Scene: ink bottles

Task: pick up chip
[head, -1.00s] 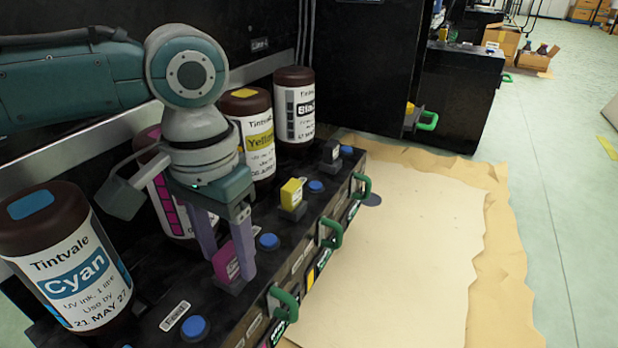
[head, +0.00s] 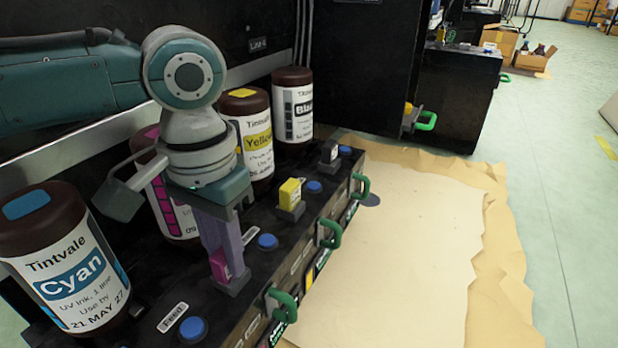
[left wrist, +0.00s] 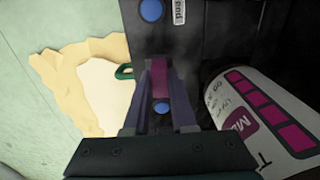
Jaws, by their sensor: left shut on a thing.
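The magenta chip (head: 220,264) stands in its slot on the black ink unit, in front of the magenta bottle (head: 165,205). My left gripper (head: 230,275) points down over it with both purple fingers closed on its sides. In the left wrist view the chip (left wrist: 160,80) shows as a magenta strip between the two fingers (left wrist: 162,95). The chip's lower end is hidden by the fingers, so I cannot tell whether it is still seated. My right gripper is not in view.
A cyan bottle (head: 62,262) stands left of my gripper. Yellow (head: 250,140) and black (head: 294,105) bottles stand behind. A yellow chip (head: 290,195) and a dark chip (head: 330,152) sit farther along the unit. Green handles (head: 283,305) line its front edge.

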